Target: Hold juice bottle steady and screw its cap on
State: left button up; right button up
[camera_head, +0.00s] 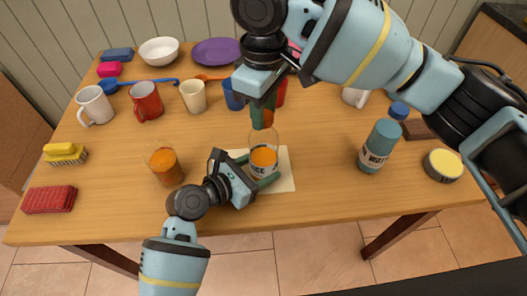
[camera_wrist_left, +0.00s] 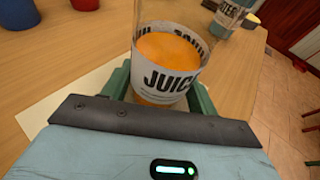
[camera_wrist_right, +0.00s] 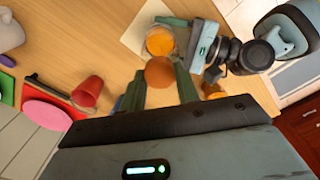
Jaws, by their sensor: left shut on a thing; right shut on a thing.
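The clear juice bottle (camera_head: 264,157), with orange juice and a white JUICE label, stands upright on a white sheet (camera_head: 286,182). My left gripper (camera_head: 260,181) is shut around its lower part; the left wrist view shows the bottle (camera_wrist_left: 168,72) between the fingers. My right gripper (camera_head: 264,112) points down above the bottle, shut on an orange-brown cap (camera_wrist_right: 159,72). The cap is partly hidden by the fingers in the head view. In the right wrist view the bottle's open top (camera_wrist_right: 160,41) shows beyond the cap, apparently apart from it.
A glass of orange juice (camera_head: 164,167) stands left of my left gripper. A water bottle (camera_head: 379,148) and a yellow-topped tin (camera_head: 443,165) stand to the right. Mugs (camera_head: 146,101), a white bowl (camera_head: 159,50) and a purple plate (camera_head: 214,51) are at the back. A sponge (camera_head: 65,154) lies left.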

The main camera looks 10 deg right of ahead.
pick_arm(q)
jog(key=c, duration=0.5)
jog(key=shift+o, duration=0.2)
pick_arm(e)
jog(key=o, duration=1)
jog(key=shift+c, duration=0.4)
jog(key=c, duration=1.1)
jog(key=m, duration=0.3)
jog(key=shift+m, duration=3.1)
